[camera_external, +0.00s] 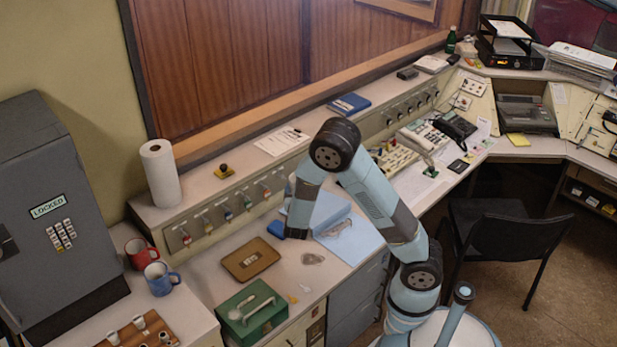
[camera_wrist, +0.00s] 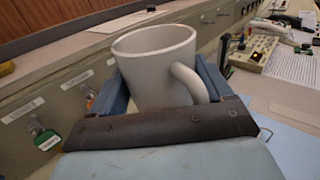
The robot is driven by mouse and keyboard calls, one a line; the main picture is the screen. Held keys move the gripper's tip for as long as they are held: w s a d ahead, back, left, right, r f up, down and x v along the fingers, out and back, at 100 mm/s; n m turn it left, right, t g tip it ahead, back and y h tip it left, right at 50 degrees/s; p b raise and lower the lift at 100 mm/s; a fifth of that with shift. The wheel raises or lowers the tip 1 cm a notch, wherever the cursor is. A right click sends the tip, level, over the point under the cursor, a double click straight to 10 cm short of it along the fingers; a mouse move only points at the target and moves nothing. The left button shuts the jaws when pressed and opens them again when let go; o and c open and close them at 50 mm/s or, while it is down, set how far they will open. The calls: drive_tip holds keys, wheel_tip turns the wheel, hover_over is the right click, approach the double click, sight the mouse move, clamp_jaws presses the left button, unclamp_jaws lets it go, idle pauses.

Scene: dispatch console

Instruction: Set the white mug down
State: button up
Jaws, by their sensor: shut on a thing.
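The white mug (camera_wrist: 152,72) fills the middle of the wrist view, upright with its rim up and its handle on the right. My gripper (camera_wrist: 164,88) is shut on it, with one blue finger on each side. The mug's lower part is hidden behind my gripper's dark edge. In the external view my gripper (camera_external: 287,230) hangs low over the desk, near the blue folder and behind the brown tray. I cannot make out the mug there, and I cannot tell whether its base touches a surface.
A brown tray (camera_external: 250,260), a green box (camera_external: 251,312) and a light blue folder (camera_external: 352,238) lie on the desk (camera_external: 212,275). Red (camera_external: 140,253) and blue (camera_external: 161,279) mugs stand at the left. A key-switch panel (camera_external: 232,208) runs behind.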

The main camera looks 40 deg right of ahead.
drive_tip(key=s+d+f+m+g+h, duration=0.1)
drive_tip(key=s+d+m+g+h, duration=0.15)
drive_tip(key=d, duration=0.55)
drive_tip(key=s+d+f+m+g+h, duration=0.1)
drive_tip(key=s+d+m+g, duration=0.2)
drive_tip(key=d, duration=0.5)
drive_tip(key=s+d+f+m+g+h, duration=0.1)
drive_tip(key=s+d+f+g, duration=0.2)
drive_tip(key=d, duration=0.5)
drive_tip(key=s+d+m+g+y, duration=0.1)
drive_tip(key=s+d+m+g, duration=0.6)
drive_tip(key=s+d+g, duration=0.9)
drive_tip(key=w+d+f+t, duration=0.1)
drive_tip(key=d+f, duration=0.2)
drive_tip(key=d, duration=0.1)
drive_tip(key=w+d+f+t, duration=0.1)
drive_tip(key=w+d+f, duration=0.1)
drive_tip(key=d+f, duration=0.1)
drive_tip(key=w+d+f+t, duration=0.2)
drive_tip(key=d+f, duration=0.2)
drive_tip(key=shift+d+f, duration=0.1)
drive_tip(key=shift+d, duration=0.3)
drive_tip(key=shift+w+d+f, duration=0.2)
drive_tip(key=shift+d+f, duration=0.05)
drive_tip(key=shift+f, duration=1.55)
